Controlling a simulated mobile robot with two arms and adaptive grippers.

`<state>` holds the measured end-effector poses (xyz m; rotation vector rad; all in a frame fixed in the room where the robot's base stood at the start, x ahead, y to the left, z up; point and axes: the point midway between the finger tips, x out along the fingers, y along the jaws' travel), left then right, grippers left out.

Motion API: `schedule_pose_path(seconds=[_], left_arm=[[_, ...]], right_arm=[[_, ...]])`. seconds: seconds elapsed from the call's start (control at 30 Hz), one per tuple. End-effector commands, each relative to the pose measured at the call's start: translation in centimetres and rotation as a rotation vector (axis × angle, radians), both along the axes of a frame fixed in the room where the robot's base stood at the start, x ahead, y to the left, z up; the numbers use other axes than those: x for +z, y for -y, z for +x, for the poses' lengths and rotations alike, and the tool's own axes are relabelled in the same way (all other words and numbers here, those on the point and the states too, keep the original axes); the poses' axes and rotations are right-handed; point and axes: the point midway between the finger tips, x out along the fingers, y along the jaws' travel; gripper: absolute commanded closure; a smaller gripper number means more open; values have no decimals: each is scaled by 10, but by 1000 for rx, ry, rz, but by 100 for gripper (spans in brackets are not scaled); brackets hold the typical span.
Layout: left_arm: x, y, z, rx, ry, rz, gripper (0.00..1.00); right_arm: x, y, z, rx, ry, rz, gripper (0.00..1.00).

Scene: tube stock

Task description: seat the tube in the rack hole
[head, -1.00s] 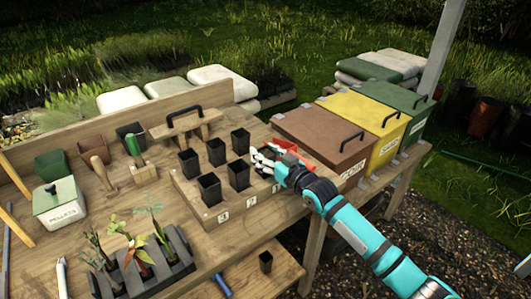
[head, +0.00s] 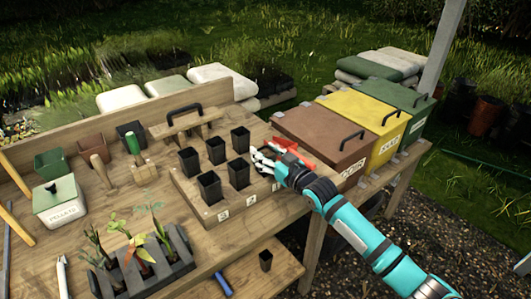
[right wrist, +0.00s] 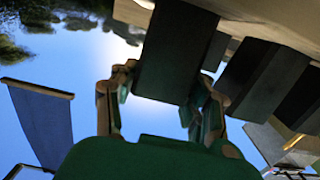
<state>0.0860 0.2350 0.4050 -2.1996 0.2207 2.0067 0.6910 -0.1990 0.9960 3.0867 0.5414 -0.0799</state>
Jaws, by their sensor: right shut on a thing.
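A wooden rack (head: 231,204) with number labels on its front stands on the bench. Several black square tubes stand upright in it, such as the front left tube (head: 209,187) and the front middle tube (head: 239,173). My right gripper (head: 264,160) is at the rack's right end, beside the front middle tube. It is shut on a dark tapered tube (right wrist: 172,52), which shows between its fingers in the right wrist view. In the head view the gripper hides this tube and the spot beneath, so I cannot tell how deep it sits. My left gripper is out of view.
A brown lidded box (head: 322,140) and a red object (head: 292,152) are close to my right gripper. A dark holder with seedlings (head: 178,264) is at the front left. Another black tube (head: 265,261) is on the lower shelf.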

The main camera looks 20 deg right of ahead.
Motion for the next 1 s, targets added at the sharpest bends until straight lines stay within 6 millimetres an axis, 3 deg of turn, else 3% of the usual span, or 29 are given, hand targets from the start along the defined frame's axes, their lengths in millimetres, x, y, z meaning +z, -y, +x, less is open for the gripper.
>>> schedule_pose_path(seconds=[0.13,0.17,0.37,0.67,1.0], left_arm=[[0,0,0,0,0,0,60],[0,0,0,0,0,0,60],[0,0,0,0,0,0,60],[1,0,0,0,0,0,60],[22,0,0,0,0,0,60]], right_arm=[[1,0,0,0,1,0,92],[1,0,0,0,1,0,52],[0,0,0,0,1,0,26],[1,0,0,0,0,0,26],[23,0,0,0,0,-1,26]])
